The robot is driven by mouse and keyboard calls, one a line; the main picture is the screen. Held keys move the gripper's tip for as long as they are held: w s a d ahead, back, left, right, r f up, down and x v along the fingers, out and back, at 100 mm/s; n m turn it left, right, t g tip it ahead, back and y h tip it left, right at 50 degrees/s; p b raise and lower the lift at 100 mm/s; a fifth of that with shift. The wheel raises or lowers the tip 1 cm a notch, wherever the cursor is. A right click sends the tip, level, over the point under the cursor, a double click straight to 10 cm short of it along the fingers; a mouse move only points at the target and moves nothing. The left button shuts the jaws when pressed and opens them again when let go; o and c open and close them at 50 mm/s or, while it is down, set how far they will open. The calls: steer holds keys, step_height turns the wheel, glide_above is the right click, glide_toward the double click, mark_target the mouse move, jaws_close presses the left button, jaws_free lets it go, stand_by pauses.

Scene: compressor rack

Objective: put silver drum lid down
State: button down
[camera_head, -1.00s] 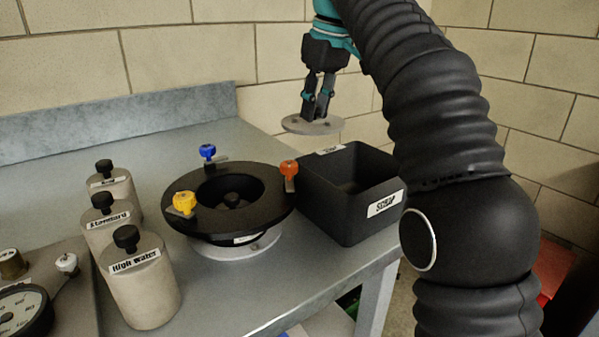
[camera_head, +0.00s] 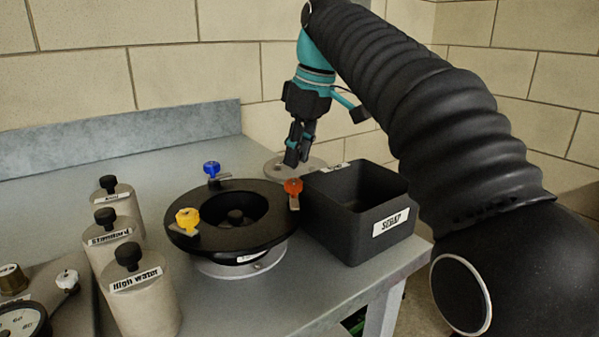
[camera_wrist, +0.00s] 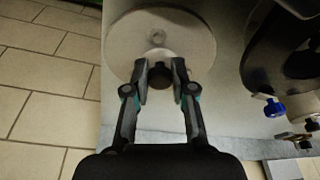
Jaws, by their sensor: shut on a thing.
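The silver drum lid (camera_head: 283,167) is a flat grey disc low over the back right of the grey bench, behind the black scrap box. Whether it touches the bench I cannot tell. My gripper (camera_head: 297,155) is above the lid, pointing down. In the wrist view my gripper (camera_wrist: 161,72) has its fingers closed on the dark knob of the lid (camera_wrist: 190,38). The black drum (camera_head: 180,238) with blue, yellow and orange clamp knobs stands to the left, open at the top.
The black scrap box (camera_head: 345,225) stands at the bench's right edge, close in front of the lid. Several beige canisters (camera_head: 150,300) with black knobs and a gauge (camera_head: 22,322) are at the left. The bench (camera_head: 165,170) is clear behind the drum.

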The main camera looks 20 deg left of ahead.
mark_target(301, 157)
steer(key=shift+d+b+x, duration=0.2)
steer(key=shift+b+x, duration=0.1)
steer(key=shift+x, duration=0.6)
steer(key=shift+d+b+x, duration=0.2)
steer(key=shift+b+x, duration=0.05)
steer(key=shift+x, duration=0.65)
steer(key=shift+s+f, duration=0.1)
steer(key=shift+f, duration=0.1)
steer(key=c, duration=1)
jaws_free()
steer(key=shift+o, duration=0.2)
steer(key=p+v, duration=0.2)
steer(key=v, duration=0.6)
steer(key=shift+v, duration=2.15)
